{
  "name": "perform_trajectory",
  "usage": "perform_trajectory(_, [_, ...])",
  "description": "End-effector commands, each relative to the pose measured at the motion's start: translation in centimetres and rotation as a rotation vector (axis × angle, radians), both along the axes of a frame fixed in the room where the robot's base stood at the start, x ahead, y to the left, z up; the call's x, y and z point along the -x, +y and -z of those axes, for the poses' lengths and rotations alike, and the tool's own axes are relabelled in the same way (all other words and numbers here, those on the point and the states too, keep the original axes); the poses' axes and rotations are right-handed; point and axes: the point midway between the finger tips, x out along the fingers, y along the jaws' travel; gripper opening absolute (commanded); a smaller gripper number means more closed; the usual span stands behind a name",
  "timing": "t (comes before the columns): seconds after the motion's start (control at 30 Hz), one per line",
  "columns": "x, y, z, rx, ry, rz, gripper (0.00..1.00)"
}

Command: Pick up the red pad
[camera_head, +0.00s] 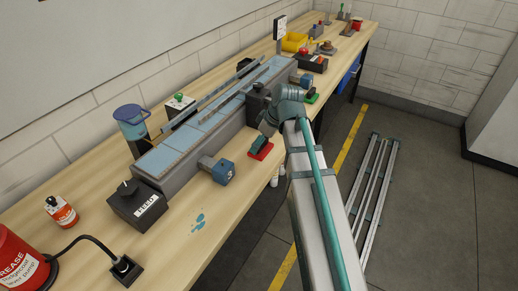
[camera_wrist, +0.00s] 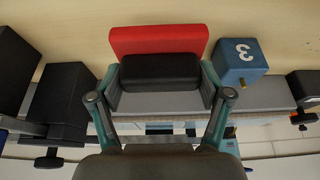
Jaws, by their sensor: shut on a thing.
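The red pad (camera_head: 263,153) is at the front edge of the wooden bench in the head view. In the wrist view the red pad (camera_wrist: 157,38) is a flat red block with a black upper part. My gripper (camera_wrist: 160,75) has a finger on each side of the black part and is shut on it. In the head view my gripper (camera_head: 262,141) is directly over the pad and hides part of it. I cannot tell whether the pad touches the bench or is slightly raised.
A blue block marked 3 (camera_head: 223,173) lies left of the pad; it also shows in the wrist view (camera_wrist: 239,61). The grey conveyor (camera_head: 176,173) runs behind. A green-based piece (camera_head: 311,97) stands further right. Bare bench (camera_head: 180,235) lies at the front left.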

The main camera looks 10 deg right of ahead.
Motion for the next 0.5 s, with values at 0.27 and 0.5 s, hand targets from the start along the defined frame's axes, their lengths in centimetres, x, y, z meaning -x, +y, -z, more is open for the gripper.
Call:
perform_trajectory(0.27, [5.7,-0.4,-4.1,0.001,-0.004,0.002,0.42])
perform_trajectory(0.5, [9.7,-0.6,-6.2,0.000,-0.003,0.001,0.42])
